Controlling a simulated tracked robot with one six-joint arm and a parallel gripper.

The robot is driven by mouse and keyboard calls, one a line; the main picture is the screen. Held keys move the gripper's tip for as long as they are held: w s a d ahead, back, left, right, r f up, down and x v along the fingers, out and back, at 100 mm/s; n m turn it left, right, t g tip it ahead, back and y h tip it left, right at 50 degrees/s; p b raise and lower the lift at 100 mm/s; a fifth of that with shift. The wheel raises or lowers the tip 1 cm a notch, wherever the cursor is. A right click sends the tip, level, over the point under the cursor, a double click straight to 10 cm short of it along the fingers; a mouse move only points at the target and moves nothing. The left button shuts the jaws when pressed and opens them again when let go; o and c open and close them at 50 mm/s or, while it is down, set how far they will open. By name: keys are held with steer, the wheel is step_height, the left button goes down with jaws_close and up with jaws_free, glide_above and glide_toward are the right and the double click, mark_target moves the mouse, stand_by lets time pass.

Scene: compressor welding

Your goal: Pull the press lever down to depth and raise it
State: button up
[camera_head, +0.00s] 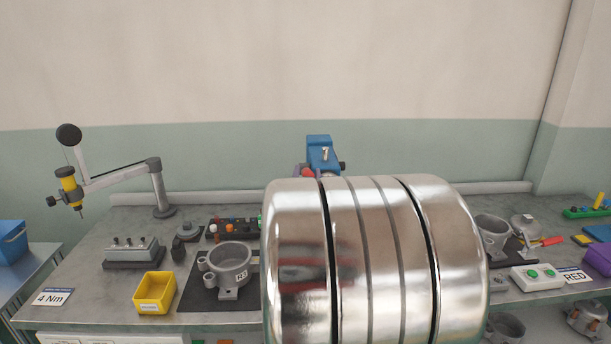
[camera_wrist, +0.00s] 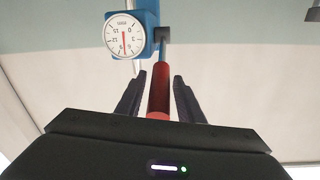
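The blue press (camera_head: 320,150) stands at the back middle of the bench, its lower part hidden. It also shows in the wrist view (camera_wrist: 150,14), with a round white dial gauge (camera_wrist: 125,35) on it. The press lever has a red handle (camera_wrist: 159,92) on a grey rod running up to the press. A bit of red shows beside the press in the head view. My gripper (camera_wrist: 159,78) is open, its two dark fingers on either side of the red handle, with narrow gaps visible.
My shiny arm link blocks the middle of the head view. A yellow bin (camera_head: 155,292), a grey housing (camera_head: 230,265) on a dark mat and a jointed tool arm (camera_head: 120,173) are to the left. A white button box (camera_head: 537,277) is to the right.

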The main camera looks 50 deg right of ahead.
jaws_close()
steer(key=shift+s, duration=0.1)
stand_by(0.4)
